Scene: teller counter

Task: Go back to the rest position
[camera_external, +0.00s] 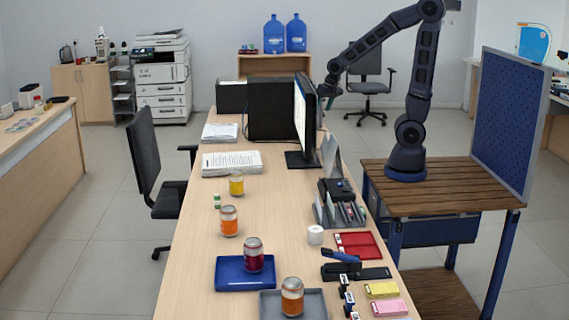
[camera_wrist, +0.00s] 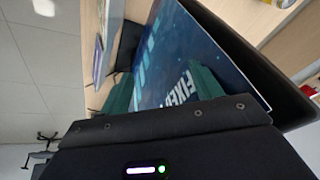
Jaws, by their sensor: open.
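My arm rises from a wooden-topped stand (camera_external: 430,185) to the right of the long counter (camera_external: 200,255) in the external view. It bends at the top and reaches left and down behind the computer monitor (camera_external: 301,115). My gripper end is near the monitor's right edge in that view and its fingers are hidden or too small to make out. In the wrist view my gripper (camera_wrist: 162,90) shows two teal fingers spread apart. A blue screen with white lettering (camera_wrist: 190,55) lies beyond and between them. I see nothing held. I cannot tell whether the fingers touch the screen.
On the counter stand jars, one on a blue tray (camera_external: 232,275) and one on a grey tray (camera_external: 270,306). A stapler (camera_external: 340,262), a desk organizer (camera_external: 338,205) and paper stacks (camera_external: 232,163) are also there. A blue perforated panel (camera_external: 505,120) stands right of my arm.

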